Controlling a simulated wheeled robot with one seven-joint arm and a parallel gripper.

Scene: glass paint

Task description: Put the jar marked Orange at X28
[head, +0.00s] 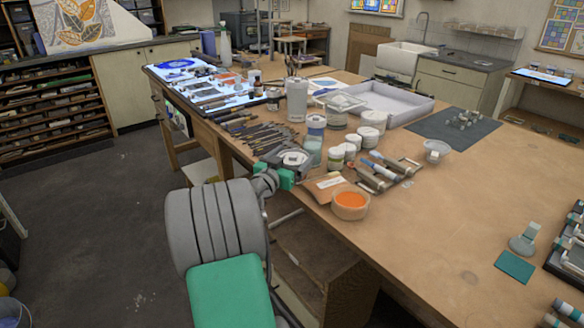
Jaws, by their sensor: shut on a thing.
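My gripper (294,160) is at the near left edge of the big wooden table. It is shut on a small pale-topped thing that looks like a jar, mostly hidden by the fingers and wrist. I cannot read any label on it. Several white-lidded jars (350,143) stand just right of my gripper. An open tub of orange paint (350,202) stands nearer, at the table's edge. No X28 mark is readable in the head view.
Brushes and tools (255,137) lie left of my gripper. Rollers (385,170) and a brown packet (326,186) lie to its right. A grey tray (418,107), a dark mat (440,135) and a lit panel (180,65) are farther off. The table's right middle is mostly clear.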

